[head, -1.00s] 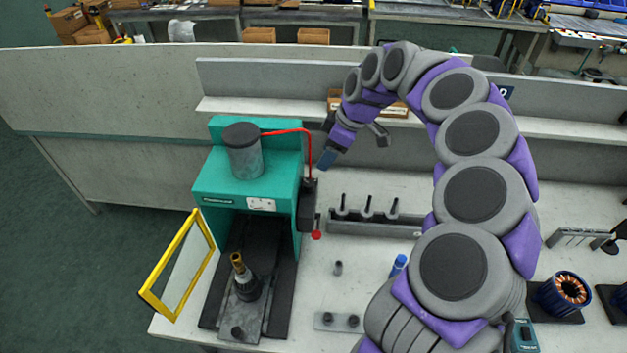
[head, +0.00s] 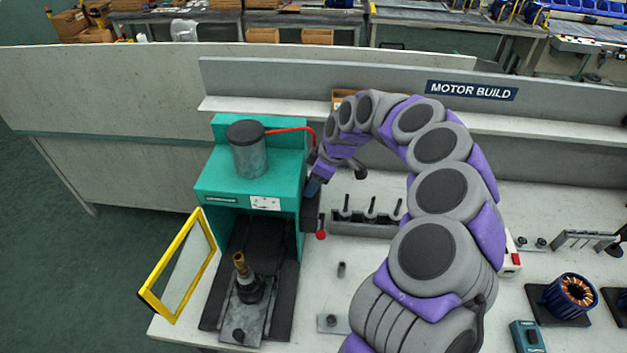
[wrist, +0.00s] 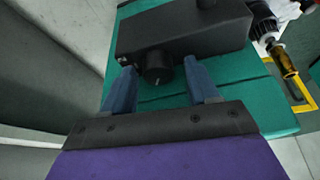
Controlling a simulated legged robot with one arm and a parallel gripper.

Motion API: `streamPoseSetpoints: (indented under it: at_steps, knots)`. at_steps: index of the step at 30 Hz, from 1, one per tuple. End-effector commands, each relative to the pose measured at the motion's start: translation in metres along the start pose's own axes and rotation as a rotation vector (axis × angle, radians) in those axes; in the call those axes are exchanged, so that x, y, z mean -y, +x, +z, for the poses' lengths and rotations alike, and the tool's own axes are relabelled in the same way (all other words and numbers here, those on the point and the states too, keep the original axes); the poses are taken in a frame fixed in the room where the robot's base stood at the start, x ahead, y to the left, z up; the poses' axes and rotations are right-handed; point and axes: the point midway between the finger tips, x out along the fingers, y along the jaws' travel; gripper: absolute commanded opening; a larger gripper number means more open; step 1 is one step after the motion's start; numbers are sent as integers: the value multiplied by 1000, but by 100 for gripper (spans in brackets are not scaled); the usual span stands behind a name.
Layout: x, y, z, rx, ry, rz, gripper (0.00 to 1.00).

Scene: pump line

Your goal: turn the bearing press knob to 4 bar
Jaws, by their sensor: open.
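The teal bearing press (head: 250,183) stands at the left of the bench, with a grey cylinder on top and a red hose. In the wrist view a black box (wrist: 185,32) is fixed on its teal side, and the round black knob (wrist: 157,67) sticks out from it. My gripper (wrist: 169,72) is open, with one blue finger on each side of the knob. I cannot tell whether either finger touches it. In the head view my gripper (head: 313,187) is at the press's right side and my arm hides the knob. No pressure reading is legible.
A red-tipped lever (head: 321,234) hangs below the box. A yellow-framed guard (head: 180,265) stands open at the left. A dark fixture with pegs (head: 365,222) lies to the right. A shaft assembly (head: 246,280) stands in the press.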

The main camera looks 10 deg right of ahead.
Motion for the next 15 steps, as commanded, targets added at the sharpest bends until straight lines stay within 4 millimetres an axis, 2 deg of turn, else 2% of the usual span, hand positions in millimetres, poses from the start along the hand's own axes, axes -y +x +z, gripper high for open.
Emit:
streamPoseSetpoints:
  at_steps: [2,15]
  knots:
    - [1,0,-2,-3,0,-2,61]
    - [0,0,-1,-2,1,0,19]
